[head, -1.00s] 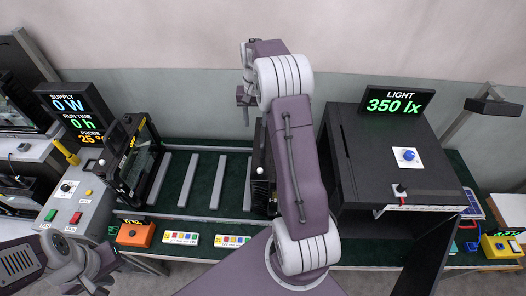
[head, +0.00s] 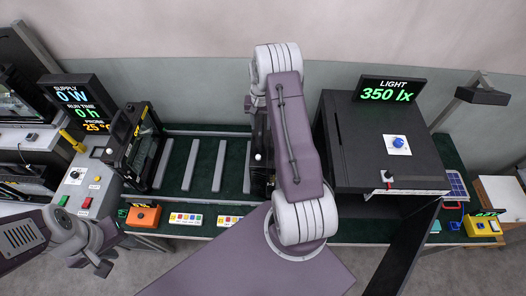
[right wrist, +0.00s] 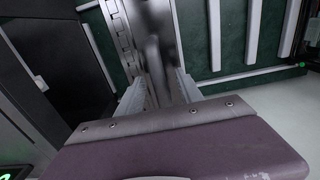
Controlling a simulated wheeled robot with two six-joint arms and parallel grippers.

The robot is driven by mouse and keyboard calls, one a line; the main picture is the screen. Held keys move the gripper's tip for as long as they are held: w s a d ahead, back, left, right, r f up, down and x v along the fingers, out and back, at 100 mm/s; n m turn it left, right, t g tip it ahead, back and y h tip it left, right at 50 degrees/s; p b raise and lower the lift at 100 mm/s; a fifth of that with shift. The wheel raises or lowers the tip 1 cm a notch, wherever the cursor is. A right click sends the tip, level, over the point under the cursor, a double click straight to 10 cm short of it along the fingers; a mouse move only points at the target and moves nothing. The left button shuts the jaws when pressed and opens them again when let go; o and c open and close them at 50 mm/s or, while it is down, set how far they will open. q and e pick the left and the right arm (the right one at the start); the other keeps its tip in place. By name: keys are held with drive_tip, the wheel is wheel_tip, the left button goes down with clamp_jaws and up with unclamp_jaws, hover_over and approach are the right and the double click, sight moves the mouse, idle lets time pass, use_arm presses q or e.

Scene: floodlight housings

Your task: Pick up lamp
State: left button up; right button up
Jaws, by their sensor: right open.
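One dark floodlight lamp (head: 132,146) stands at the left end of the slatted rack in the head view. Another dark housing (head: 261,158) stands at the rack's right end, partly hidden behind my right arm. In the right wrist view my right gripper (right wrist: 158,90) is open, its two fingers on either side of a shiny grey metal part (right wrist: 152,42). I cannot tell whether the fingers touch it. The right gripper is hidden by its arm in the head view. My left gripper (head: 104,262) is at the lower left, away from the lamps; its jaws are too small to read.
A black light box (head: 380,150) with an open door (head: 408,248) stands right of the rack. A control panel (head: 88,185) is at left. An orange box (head: 143,216) and colour-marked strips (head: 186,219) line the bench front. Green bench shows between the slats.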

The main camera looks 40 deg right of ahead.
drive_tip(key=shift+f, duration=0.15)
clamp_jaws()
drive_tip(key=shift+w, duration=0.1)
idle(1.1)
